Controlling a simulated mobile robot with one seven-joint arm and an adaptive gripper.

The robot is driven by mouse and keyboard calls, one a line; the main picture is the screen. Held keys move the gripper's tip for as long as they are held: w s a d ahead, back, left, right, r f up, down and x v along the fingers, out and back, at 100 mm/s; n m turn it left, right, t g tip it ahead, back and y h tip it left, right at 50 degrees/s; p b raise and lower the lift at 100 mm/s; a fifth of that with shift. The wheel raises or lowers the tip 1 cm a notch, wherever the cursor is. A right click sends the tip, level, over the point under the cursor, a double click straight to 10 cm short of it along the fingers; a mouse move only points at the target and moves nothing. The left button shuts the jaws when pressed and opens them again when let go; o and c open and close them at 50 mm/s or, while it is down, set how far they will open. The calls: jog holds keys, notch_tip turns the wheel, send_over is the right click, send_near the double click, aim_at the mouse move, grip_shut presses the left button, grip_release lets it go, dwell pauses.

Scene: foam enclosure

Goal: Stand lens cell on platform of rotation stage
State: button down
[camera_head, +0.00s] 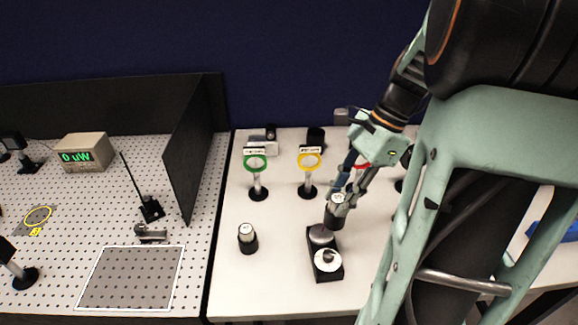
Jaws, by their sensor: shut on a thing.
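My gripper (340,203) comes down from the upper right and is shut on a small dark cylinder with a pale top, which I take to be the lens cell (335,219). The lens cell looks upright, close above or behind the far end of a black two-disc unit. That unit looks like the rotation stage (324,272). Its far grey disc, probably the platform (320,235), is bare in the part that shows. A white dial lies on its near end. I cannot tell whether the lens cell touches the platform.
A similar black cylinder with a silver top (247,239) stands left of the stage. A green ring mount (255,163) and a yellow ring mount (309,161) stand behind. A dark upright panel (195,150) borders the perforated board on the left. The white table's front left is clear.

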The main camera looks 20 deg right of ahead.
jog(key=w+f+b, duration=0.1)
jog(key=f, duration=0.1)
jog(key=w+f+b, duration=0.1)
jog(key=f+b, duration=0.1)
jog(key=w+f+b, duration=0.1)
jog(key=f, duration=0.1)
jog(key=shift+w+a+f+b, duration=0.25)
jog(key=shift+a+f+b, duration=0.05)
jog(key=shift+a+b, duration=0.1)
jog(key=shift+f+b, duration=0.3)
jog(key=shift+f, duration=0.05)
jog(key=shift+f, duration=0.1)
jog(key=c, duration=1.6)
grip_release()
jog(key=p+v, duration=0.1)
jog(key=v, duration=1.1)
jog(key=shift+s, duration=0.1)
